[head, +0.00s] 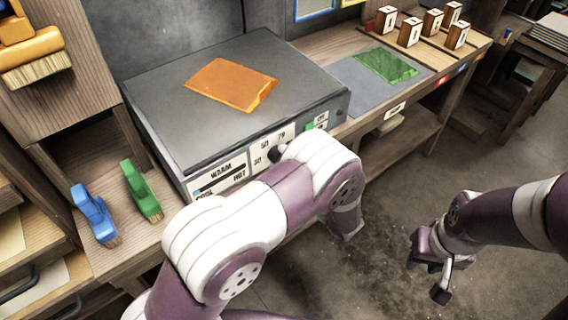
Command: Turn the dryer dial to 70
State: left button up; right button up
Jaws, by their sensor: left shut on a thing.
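The dryer (160,95) is a grey box on the wooden bench. Its front has a white dial plate (258,148) with numbers, 70 at the upper right, and a WARM/HOT strip (220,176). My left arm crosses in front of the plate and hides part of it. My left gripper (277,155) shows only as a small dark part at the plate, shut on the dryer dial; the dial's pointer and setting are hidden. My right gripper (427,279) is open and empty over the floor at the right.
An orange sheet (230,84) lies on the dryer. A green sheet (386,66) lies on a grey mat (345,75) to the right. Several numbered wooden blocks (410,32) stand behind it. Blue (93,213) and green (140,190) brushes are at left.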

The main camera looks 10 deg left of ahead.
jog(key=shift+f, duration=0.1)
dwell(0.4)
pick_arm(q)
jog(key=o, duration=1.1)
jog(key=shift+c, duration=0.2)
